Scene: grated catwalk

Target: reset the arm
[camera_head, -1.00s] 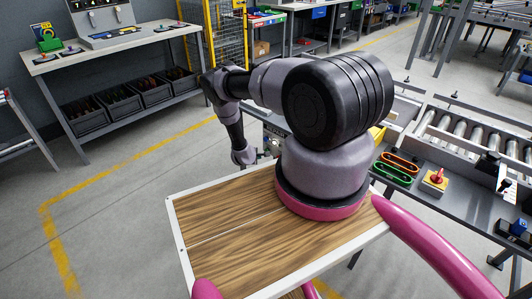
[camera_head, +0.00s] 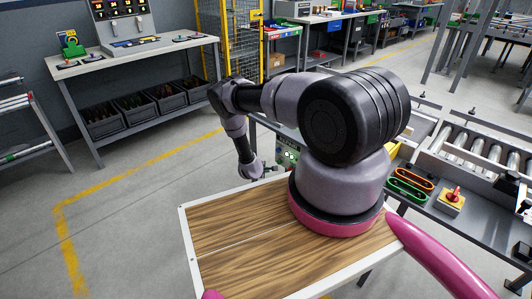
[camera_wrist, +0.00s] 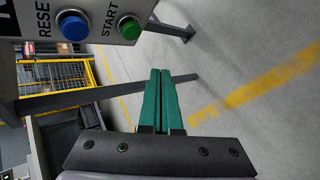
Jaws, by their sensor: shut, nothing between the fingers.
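My arm stands on its pink-ringed base and bends out to the left, then down, in the head view. My gripper (camera_head: 274,171) is small there, low beside a grey control box (camera_head: 287,156). In the wrist view the two green fingers of my gripper (camera_wrist: 161,76) lie together, shut with nothing between them. The control box (camera_wrist: 93,30) shows at the upper left there, with a blue RESET button (camera_wrist: 73,26) and a green START button (camera_wrist: 130,28). The fingers appear apart from both buttons.
A wood-topped board (camera_head: 240,235) lies under my arm. A conveyor with rollers (camera_head: 468,150) and a red-knobbed switch (camera_head: 452,199) are at right. A workbench (camera_head: 130,58) with dark bins stands at back left. Open floor (camera_head: 140,205) lies at left, with yellow lines.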

